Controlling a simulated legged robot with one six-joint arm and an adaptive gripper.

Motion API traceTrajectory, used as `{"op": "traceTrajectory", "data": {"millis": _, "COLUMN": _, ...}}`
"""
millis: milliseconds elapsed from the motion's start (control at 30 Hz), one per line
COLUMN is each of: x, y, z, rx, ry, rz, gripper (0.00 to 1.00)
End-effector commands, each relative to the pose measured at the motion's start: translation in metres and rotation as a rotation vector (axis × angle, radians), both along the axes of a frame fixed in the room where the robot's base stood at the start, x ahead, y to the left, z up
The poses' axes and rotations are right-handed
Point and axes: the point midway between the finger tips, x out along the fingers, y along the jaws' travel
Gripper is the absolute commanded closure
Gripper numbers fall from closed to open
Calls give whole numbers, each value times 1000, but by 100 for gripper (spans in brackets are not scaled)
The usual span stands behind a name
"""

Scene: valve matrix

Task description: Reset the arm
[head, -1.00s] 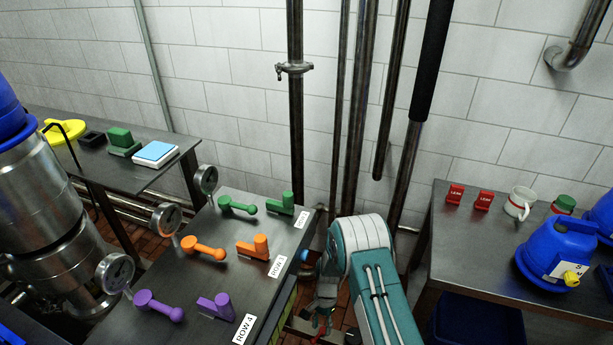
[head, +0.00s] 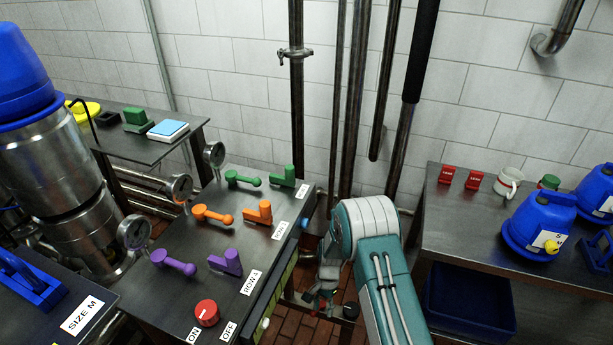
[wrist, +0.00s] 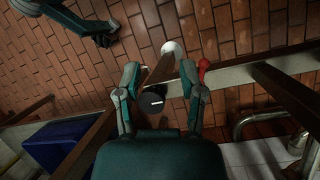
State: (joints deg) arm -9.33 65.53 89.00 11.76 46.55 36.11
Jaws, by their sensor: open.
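My arm, teal and white, is folded at the right side of the valve table (head: 170,262) in the head view. My gripper (head: 322,297) hangs low beside that table's right edge, over the brick floor. In the wrist view my gripper (wrist: 160,80) has its two fingers spread apart with nothing held between them. A dark round knob-like part (wrist: 151,101) and a white round end (wrist: 172,47) show beyond the fingers; whether they touch the gripper I cannot tell.
Purple (head: 174,263), orange (head: 212,215) and green (head: 242,179) handles stand on the valve table, with a red ON/OFF knob (head: 207,312) in front. A right table (head: 440,215) holds blue containers (head: 538,225), red blocks and a mug. A blue bin (head: 470,300) sits below it.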

Motion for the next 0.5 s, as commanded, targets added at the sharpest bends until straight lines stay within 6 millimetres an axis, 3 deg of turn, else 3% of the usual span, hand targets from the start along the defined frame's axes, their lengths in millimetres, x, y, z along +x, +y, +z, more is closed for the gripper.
{"op": "traceTrajectory", "data": {"millis": 267, "x": 15, "y": -6, "z": 60, "rx": 20, "ry": -73, "rz": 47, "gripper": 49}}
{"op": "traceTrajectory", "data": {"millis": 500, "x": 22, "y": -17, "z": 150, "rx": 42, "ry": -184, "rz": 118, "gripper": 49}}
